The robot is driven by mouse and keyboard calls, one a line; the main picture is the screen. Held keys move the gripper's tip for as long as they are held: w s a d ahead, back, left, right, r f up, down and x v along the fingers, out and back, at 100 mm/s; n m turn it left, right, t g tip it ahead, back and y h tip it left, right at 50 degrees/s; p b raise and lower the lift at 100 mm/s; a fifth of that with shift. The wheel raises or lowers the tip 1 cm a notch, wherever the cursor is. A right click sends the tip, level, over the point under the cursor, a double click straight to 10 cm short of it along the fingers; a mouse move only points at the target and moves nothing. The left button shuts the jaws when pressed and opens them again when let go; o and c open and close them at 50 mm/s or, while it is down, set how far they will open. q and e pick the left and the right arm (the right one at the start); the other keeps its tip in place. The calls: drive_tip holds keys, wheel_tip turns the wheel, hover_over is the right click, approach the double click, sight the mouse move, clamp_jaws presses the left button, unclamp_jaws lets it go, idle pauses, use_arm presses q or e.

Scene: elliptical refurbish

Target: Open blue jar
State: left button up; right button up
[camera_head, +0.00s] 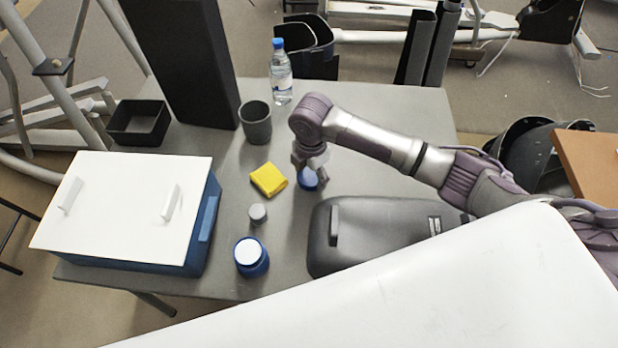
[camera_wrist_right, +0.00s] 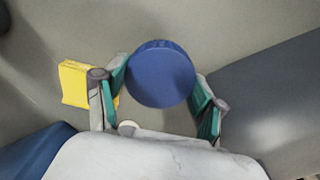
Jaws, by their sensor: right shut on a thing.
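The blue jar (camera_head: 251,262) stands upright near the front edge of the table and shows a round white top inside a blue rim. My right gripper (camera_head: 309,170) is apart from it, farther back and to the right. The right gripper is shut on a round blue lid-like thing (camera_head: 308,181). In the right wrist view this blue thing (camera_wrist_right: 160,76) has a smooth face and a finely ridged edge, and sits between the teal finger pads. I cannot tell whether it touches the table. My left gripper is not in view.
A yellow cloth-like thing (camera_head: 268,180) and a small grey cylinder (camera_head: 257,213) lie left of the gripper. A white-lidded blue box (camera_head: 130,205) stands left, a dark case (camera_head: 370,222) right. A grey cup (camera_head: 256,122) and a bottle (camera_head: 281,75) stand behind.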

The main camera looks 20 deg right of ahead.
sight(310, 181)
drive_tip(key=shift+f, duration=1.65)
drive_tip(key=shift+f, duration=0.15)
drive_tip(key=o, duration=1.3)
drive_tip(key=shift+c, duration=0.2)
wheel_tip(310, 181, up, 12)
drive_tip(key=shift+r, duration=0.2)
